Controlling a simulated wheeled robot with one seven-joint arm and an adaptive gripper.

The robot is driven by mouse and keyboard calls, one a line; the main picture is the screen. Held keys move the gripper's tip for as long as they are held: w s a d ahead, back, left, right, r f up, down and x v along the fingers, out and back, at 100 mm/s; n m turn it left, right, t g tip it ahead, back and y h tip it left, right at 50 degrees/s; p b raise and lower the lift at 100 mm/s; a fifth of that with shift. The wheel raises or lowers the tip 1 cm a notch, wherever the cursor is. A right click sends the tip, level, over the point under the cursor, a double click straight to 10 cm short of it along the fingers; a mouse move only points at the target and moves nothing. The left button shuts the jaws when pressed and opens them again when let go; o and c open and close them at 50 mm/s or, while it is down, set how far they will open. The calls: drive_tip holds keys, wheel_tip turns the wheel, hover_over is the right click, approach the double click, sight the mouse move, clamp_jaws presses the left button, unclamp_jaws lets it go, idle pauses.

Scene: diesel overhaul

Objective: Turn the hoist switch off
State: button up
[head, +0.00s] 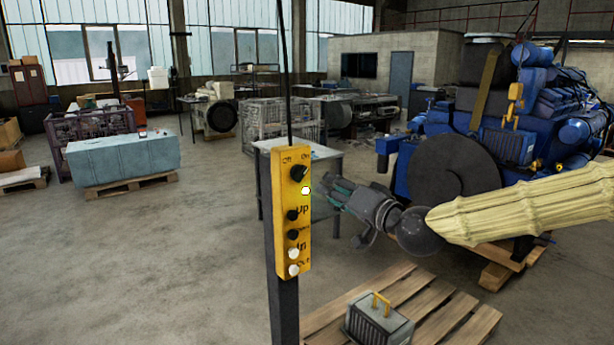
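A yellow hoist control box (291,215) hangs upright in front of a dark post. Its black rotary switch (299,173) is at the top, between the labels Off on the left and On on the right. The knob looks tilted towards the On side. A lit yellowish-white lamp (306,190) sits below it. Black and white buttons marked Up, In and Out are further down. My gripper (330,190) is just right of the box, level with the lamp, fingers pointing left. I cannot tell whether it touches the box or how far its fingers are apart.
A wooden pallet (405,305) with a grey, yellow-handled block (378,322) lies at the lower right. A large blue diesel engine (535,110) stands behind my arm. A grey table (325,175) is behind the box.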

sight(303, 175)
drive_tip(key=p+x, duration=0.3)
drive_tip(key=x, duration=0.6)
drive_tip(key=shift+r+p, duration=0.1)
drive_tip(key=shift+p, duration=0.3)
drive_tip(key=shift+p+x, duration=0.3)
drive_tip(key=shift+x, duration=0.65)
drive_tip(key=shift+c, duration=0.2)
clamp_jaws()
